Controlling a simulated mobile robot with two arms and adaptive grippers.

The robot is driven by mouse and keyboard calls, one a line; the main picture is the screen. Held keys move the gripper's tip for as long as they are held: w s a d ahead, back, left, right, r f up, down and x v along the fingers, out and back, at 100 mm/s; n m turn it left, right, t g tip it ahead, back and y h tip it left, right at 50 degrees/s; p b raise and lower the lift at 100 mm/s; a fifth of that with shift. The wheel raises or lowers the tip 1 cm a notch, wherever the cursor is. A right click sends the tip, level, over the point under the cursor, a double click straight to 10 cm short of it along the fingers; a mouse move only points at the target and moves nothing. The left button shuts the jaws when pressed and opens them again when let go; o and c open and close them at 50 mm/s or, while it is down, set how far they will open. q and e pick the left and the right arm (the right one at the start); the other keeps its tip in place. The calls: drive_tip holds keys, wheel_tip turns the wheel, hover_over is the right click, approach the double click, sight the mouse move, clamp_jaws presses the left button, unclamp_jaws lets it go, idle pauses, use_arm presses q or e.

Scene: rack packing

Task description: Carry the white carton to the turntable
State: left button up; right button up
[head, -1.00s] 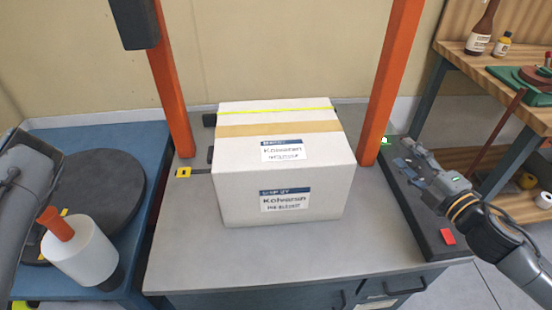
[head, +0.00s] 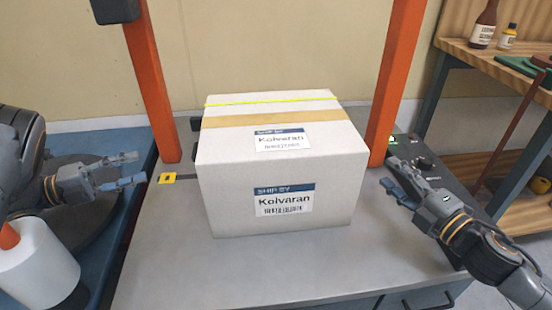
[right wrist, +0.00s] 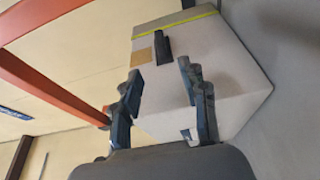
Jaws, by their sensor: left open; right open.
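The white carton (head: 235,180), with a tan tape strip, a yellow-green band and Kolvaran labels, stands upright on the grey workbench (head: 170,265). My left gripper (head: 138,169) is open and empty, to the left of the carton and apart from it. My right gripper (head: 389,173) is open and empty, just right of the carton. The dark round turntable (head: 95,222) is at the left on a blue table, partly hidden by my left arm.
Orange posts (head: 152,95) and (head: 396,85) rise behind the carton on both sides. A dark control panel (head: 422,160) lies along the bench's right side. A white cylinder (head: 38,272) with an orange top stands at the lower left. A wooden shelf (head: 505,72) holds bottles at the right.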

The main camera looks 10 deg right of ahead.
sight(193, 152)
use_arm(q)
drive_tip(key=shift+x, duration=6.85)
use_arm(e)
drive_tip(key=shift+x, duration=6.9)
use_arm(q)
clamp_jaws()
use_arm(e)
drive_tip(key=shift+d, duration=0.1)
clamp_jaws()
use_arm(q)
drive_tip(key=shift+r, duration=0.2)
use_arm(e)
drive_tip(key=shift+r, duration=0.3)
